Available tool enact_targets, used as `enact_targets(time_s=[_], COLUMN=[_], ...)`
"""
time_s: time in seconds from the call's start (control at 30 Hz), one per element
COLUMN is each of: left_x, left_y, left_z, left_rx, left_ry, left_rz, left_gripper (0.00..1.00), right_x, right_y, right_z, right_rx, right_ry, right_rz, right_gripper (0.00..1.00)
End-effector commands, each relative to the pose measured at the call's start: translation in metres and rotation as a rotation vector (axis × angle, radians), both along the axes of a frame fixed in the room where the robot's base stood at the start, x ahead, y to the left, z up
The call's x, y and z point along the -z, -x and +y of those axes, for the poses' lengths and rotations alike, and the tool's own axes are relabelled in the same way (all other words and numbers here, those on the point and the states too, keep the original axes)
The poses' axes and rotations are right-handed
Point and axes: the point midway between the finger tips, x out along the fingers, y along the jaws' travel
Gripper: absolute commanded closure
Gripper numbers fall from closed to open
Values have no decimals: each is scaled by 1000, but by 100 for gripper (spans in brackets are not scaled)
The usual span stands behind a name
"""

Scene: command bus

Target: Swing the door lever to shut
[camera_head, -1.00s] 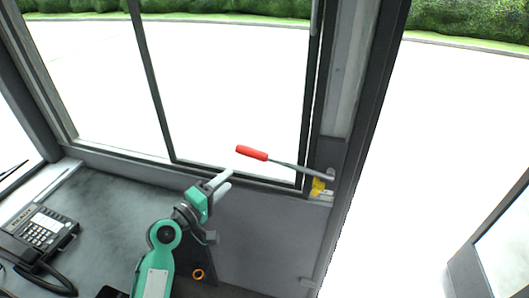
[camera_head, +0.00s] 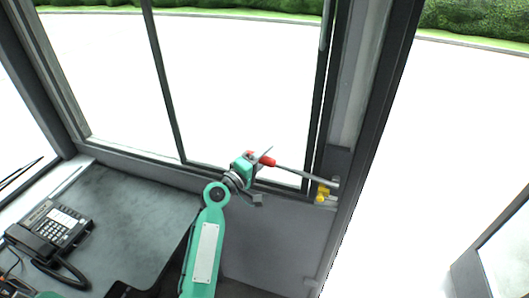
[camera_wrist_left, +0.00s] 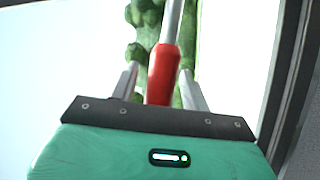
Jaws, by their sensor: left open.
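The door lever (camera_head: 300,172) is a grey rod with a red handle (camera_head: 267,161). It reaches left from a pivot with a yellow part (camera_head: 322,194) on the door post. My left gripper (camera_head: 262,156) is at the red handle and hides part of it in the head view. In the left wrist view the red handle (camera_wrist_left: 162,75) lies between the two fingers (camera_wrist_left: 158,88), which stand apart with a gap visible on the left side. The grey rod runs up from it. My right gripper is not in view.
A desk phone (camera_head: 50,234) sits on the dark dashboard (camera_head: 135,205) at the left. The window frame (camera_head: 170,90) stands behind the lever, and the door post (camera_head: 345,120) is to its right. The doorway right of the post is open.

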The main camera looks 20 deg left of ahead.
Motion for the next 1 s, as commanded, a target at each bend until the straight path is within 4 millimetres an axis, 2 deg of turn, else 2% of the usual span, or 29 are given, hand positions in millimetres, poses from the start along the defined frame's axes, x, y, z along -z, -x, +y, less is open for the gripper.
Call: enact_targets(time_s=[0.33, 0.37, 0.57, 0.6, 1.0], left_x=[0, 0, 0, 0, -9], left_y=[-4, -4, -4, -4, -12], left_z=[-2, -2, -2, -2, -2], left_rx=[0, 0, 0, 0, 0], left_ry=[0, 0, 0, 0, -34], left_rz=[0, 0, 0, 0, -2], left_gripper=[53, 57, 96, 100, 100], right_x=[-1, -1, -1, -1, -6], right_y=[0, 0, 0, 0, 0], right_z=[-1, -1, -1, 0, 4], right_rx=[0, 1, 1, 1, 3], right_ry=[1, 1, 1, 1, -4], right_rz=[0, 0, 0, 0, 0], right_gripper=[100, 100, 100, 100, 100])
